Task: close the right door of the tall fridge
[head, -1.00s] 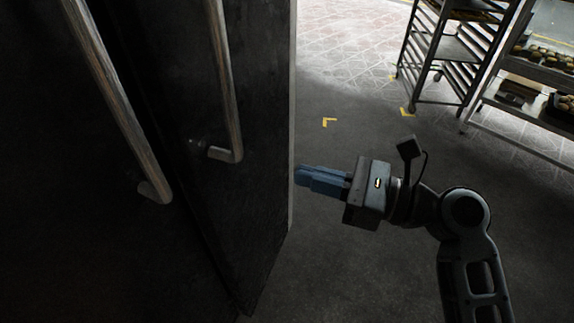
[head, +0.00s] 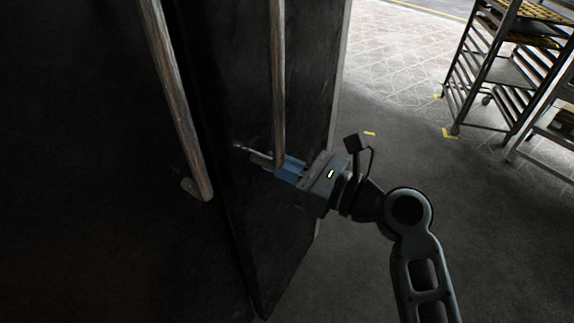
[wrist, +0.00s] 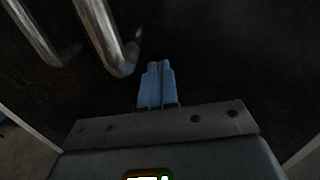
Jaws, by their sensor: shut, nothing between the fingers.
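The tall fridge's right door (head: 295,225) is dark and stands ajar, angled out from the left door (head: 90,180). Its long metal handle (head: 278,80) runs down its face; the left door's handle (head: 178,100) is beside it. My gripper (head: 272,162) is shut and empty, in front of the right door by the lower end of its handle. In the wrist view the blue fingers (wrist: 159,72) are together, pointing at the dark door face, just right of the handle's lower end (wrist: 122,62). I cannot tell whether the fingertips touch the door.
A wheeled rack (head: 500,70) stands at the upper right, with another shelf unit (head: 550,140) at the right edge. The grey floor (head: 400,150) between the door and the racks is clear, with yellow corner marks.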

